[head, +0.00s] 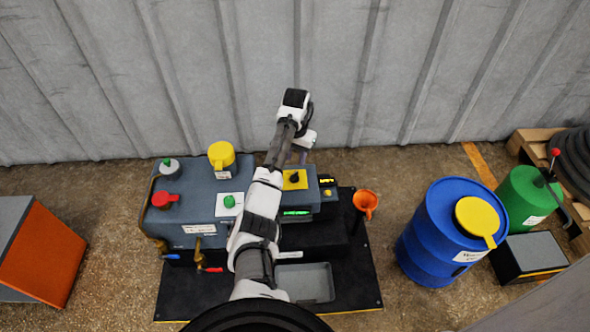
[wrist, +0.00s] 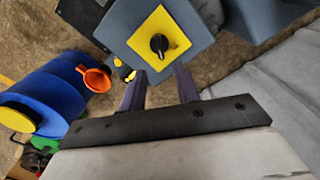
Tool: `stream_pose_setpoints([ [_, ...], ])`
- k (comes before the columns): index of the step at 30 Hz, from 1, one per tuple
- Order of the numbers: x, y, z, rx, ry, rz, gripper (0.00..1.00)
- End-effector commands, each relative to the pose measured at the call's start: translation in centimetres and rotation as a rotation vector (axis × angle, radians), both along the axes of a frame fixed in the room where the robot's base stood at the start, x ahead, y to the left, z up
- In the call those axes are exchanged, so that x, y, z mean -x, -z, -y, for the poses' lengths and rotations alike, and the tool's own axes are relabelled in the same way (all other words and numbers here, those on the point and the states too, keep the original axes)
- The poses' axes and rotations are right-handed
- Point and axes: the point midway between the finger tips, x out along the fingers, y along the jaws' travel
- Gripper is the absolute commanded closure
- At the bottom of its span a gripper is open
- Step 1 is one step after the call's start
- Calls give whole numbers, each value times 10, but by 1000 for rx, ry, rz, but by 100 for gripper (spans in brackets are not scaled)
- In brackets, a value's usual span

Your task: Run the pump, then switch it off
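The pump unit (head: 204,182) is a blue-grey machine on a black base plate against the wall. A black rotary knob (head: 294,177) sits on a yellow square plate on its right part; in the wrist view the knob (wrist: 158,43) lies just beyond the fingertips. A green button (head: 229,201) sits on a white plate left of my arm. My gripper (wrist: 161,70) is open and empty, its two dark fingers apart and pointing toward the yellow plate. In the head view my gripper (head: 302,154) is above and behind the knob, partly hidden by my wrist.
A small green-lit display (head: 297,212) is below the knob. A red cap (head: 165,199) and yellow cap (head: 221,155) stand on the left. An orange funnel (head: 365,201) and blue drum (head: 440,235) stand right. The corrugated wall (head: 230,70) is close behind.

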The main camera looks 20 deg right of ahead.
Motion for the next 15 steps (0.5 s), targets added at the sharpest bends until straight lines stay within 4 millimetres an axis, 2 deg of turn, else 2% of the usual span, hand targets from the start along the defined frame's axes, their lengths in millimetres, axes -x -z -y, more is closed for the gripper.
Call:
stream_pose_setpoints([
  [1, 1, 13, -1, -1, -1, -3, 68],
  [6, 0, 44, -1, -1, -1, -1, 68],
  [10, 0, 61, 0, 0, -1, 0, 68],
  [15, 0, 71, 0, 1, -1, 1, 68],
])
